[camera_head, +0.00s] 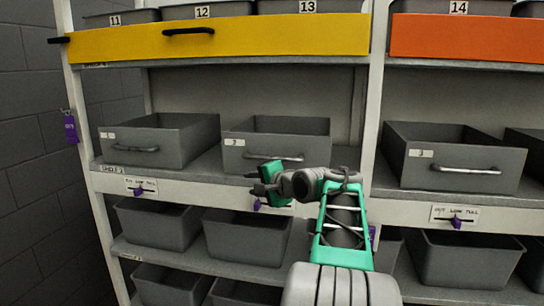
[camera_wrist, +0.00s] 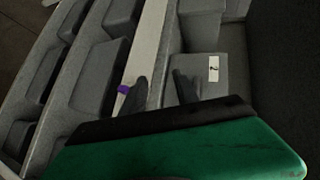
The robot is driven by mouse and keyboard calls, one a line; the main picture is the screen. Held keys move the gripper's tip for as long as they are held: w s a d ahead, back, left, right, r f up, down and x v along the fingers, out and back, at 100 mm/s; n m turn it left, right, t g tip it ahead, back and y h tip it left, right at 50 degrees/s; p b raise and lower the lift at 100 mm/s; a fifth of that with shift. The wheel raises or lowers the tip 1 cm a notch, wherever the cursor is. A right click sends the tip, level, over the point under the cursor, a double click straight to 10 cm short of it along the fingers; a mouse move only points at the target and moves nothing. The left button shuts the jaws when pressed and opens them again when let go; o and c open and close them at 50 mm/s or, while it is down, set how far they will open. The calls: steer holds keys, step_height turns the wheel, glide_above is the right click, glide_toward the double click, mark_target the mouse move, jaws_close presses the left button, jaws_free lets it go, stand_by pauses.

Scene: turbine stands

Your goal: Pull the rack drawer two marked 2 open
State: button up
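The drawer marked 2 (camera_head: 240,155) is a grey bin on the rack's middle shelf, left bay, with a bar handle (camera_head: 278,158) on its front. Its label reads 2 in the head view and also shows on the grey drawer front in the wrist view (camera_wrist: 203,92). My gripper (camera_head: 254,182) is in front of this drawer's lower edge, just below the handle in the picture. In the wrist view my gripper's two dark fingers (camera_wrist: 160,88) stand apart with nothing seen between them. The handle cannot be made out in the wrist view.
Drawer 1 (camera_head: 150,150) stands to the left and drawer 3 (camera_head: 450,170) to the right, beyond a white post (camera_head: 372,110). A purple tag (camera_head: 256,204) sits on the shelf edge under my gripper. Grey bins (camera_head: 245,233) fill the lower shelves; a yellow front (camera_head: 260,38) is above.

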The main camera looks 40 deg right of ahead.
mark_target(272, 159)
steer(key=s+d+r+m, duration=0.1)
steer(key=d, duration=0.2)
steer(key=s+d+r+m+t, duration=0.1)
steer(key=d+r, duration=0.1)
steer(key=d, duration=0.1)
steer(key=s+d+r+m+t+h, duration=0.1)
steer(key=d+r, duration=0.1)
steer(key=d, duration=0.1)
steer(key=shift+s+r+m, duration=0.25)
steer(key=shift+s+m, duration=0.05)
steer(key=shift+s, duration=0.1)
steer(key=w, duration=0.2)
steer(key=w+p, duration=0.1)
steer(key=w, duration=0.1)
steer(key=w+f+p, duration=0.1)
steer(key=w, duration=0.2)
steer(key=shift+d, duration=0.3)
steer(key=shift+w+f, duration=0.1)
steer(key=shift+w, duration=0.1)
steer(key=shift+c, duration=0.3)
jaws_close()
